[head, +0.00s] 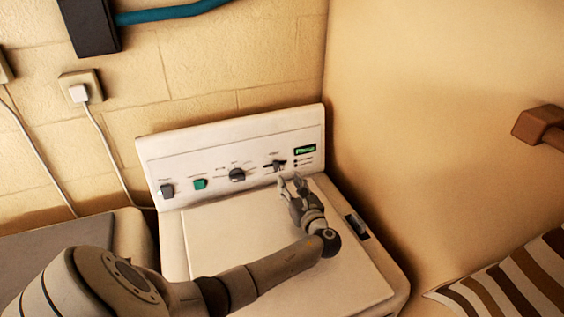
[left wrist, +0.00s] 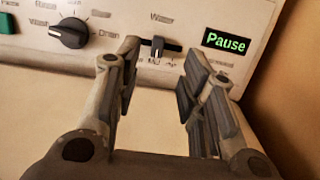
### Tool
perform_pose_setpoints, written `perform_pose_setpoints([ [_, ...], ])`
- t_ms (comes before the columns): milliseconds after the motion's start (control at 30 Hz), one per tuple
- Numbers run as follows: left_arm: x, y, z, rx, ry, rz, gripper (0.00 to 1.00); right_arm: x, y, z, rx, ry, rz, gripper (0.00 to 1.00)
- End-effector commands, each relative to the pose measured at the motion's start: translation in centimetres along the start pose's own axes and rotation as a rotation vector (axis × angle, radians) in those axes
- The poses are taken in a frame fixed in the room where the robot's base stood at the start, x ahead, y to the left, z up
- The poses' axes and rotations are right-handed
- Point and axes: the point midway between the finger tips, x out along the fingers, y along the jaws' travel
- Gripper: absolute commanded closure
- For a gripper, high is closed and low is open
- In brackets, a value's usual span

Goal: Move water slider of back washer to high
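The back washer (head: 190,240) stands against the brick wall with its control panel facing me. Its water slider (head: 275,165) is a small black knob in a short horizontal slot. In the left wrist view the slider (left wrist: 157,46) sits left of the middle of its slot, with small blurred labels below. My left gripper (head: 291,180) is just in front of and below the slider. In the left wrist view my left gripper (left wrist: 160,72) is open and empty, its fingers spread to either side of the slider without visibly touching it. My right gripper is out of view.
A round black dial (left wrist: 70,33) is left of the slider. A green-lit display (left wrist: 226,42) reading "Pause" is to its right. Green (head: 200,184) and grey (head: 167,191) buttons are farther left. A wall (head: 430,130) stands close on the right.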

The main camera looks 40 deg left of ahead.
Motion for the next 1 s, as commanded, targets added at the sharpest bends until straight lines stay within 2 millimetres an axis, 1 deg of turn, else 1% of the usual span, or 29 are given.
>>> perform_pose_setpoints([
  [33,1.0,0.0,-0.3,-0.002,-0.003,0.002,0.62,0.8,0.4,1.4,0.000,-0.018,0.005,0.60],
  [100,2.3,0.1,-0.5,-0.003,-0.004,0.003,0.62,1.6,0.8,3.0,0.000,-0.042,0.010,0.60],
  [200,4.4,0.1,-0.5,-0.003,-0.004,0.002,0.62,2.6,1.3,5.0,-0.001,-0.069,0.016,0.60],
  [267,5.5,0.0,-0.5,-0.003,-0.004,0.002,0.62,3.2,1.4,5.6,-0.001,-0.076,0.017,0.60],
  [367,7.1,0.1,-0.4,-0.004,-0.004,0.001,0.62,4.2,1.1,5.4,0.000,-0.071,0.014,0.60],
  [467,8.3,0.0,-0.4,-0.002,-0.002,0.000,0.62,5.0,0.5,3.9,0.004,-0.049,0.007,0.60],
  [500,8.6,0.0,-0.3,-0.002,-0.001,-0.001,0.62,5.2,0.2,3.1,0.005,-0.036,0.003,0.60],
  [600,9.3,0.0,-0.1,-0.003,-0.002,0.000,0.62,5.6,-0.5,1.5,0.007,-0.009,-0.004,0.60],
  [667,9.5,0.0,-0.1,-0.003,-0.002,0.000,0.62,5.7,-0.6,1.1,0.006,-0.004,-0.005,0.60],
  [767,9.6,0.0,0.0,-0.002,-0.001,-0.001,0.62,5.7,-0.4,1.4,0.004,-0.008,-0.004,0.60],
  [933,9.6,0.0,0.0,-0.002,-0.001,-0.001,0.62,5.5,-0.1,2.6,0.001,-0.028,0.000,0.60],
  [967,9.6,0.0,0.0,-0.002,-0.001,-0.001,0.65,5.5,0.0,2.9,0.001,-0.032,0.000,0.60],
  [1000,9.6,0.0,0.0,-0.002,-0.001,-0.001,0.70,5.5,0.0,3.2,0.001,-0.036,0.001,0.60],
])
